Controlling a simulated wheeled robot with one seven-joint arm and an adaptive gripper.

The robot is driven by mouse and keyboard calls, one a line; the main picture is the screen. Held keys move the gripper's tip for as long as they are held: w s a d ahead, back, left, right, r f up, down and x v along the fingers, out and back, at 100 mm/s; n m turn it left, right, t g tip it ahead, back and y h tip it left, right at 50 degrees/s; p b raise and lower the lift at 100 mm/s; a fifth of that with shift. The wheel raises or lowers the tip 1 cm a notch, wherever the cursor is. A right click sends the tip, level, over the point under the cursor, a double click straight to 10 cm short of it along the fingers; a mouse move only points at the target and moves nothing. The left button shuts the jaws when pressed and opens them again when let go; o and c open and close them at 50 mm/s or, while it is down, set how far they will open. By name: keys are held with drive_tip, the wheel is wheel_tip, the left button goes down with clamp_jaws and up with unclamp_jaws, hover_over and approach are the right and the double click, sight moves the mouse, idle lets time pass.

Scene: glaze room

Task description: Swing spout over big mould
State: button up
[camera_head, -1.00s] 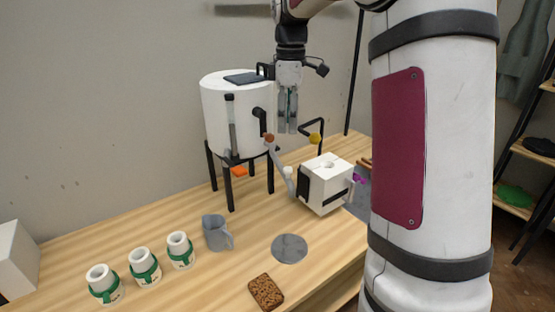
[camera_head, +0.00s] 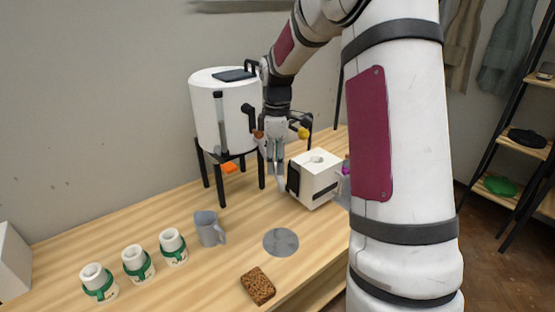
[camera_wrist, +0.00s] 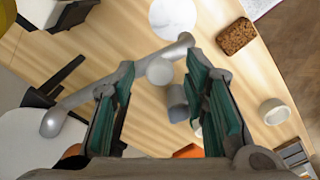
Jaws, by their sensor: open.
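The spout (camera_wrist: 75,97) is a grey tube with a rounded end, crossing the wrist view diagonally just beyond my fingertips. In the head view the spout (camera_head: 280,182) is mostly hidden behind my gripper. My gripper (camera_head: 275,158) points down, open, at the spout beside the white tank (camera_head: 222,110); its green-padded fingers (camera_wrist: 160,78) are spread apart in the wrist view. Whether they touch the spout I cannot tell. The big mould (camera_head: 318,178), a white block with a hole on top and a black strap, stands just right of my gripper.
Several small white moulds with green bands (camera_head: 138,264) stand front left. A yellow knob (camera_head: 303,133) is close right of my gripper.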

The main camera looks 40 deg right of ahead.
clamp_jaws()
drive_tip(key=shift+s+d+p, duration=0.15)
drive_tip(key=shift+d+p, duration=0.15)
drive_tip(key=shift+p, duration=0.05)
drive_tip(key=d+n+p, duration=0.3)
drive_tip(key=d+n, duration=0.1)
drive_tip(key=d, duration=0.1)
drive_tip(key=shift+s+d+n, duration=0.15)
drive_tip(key=shift+d+n, duration=0.15)
unclamp_jaws()
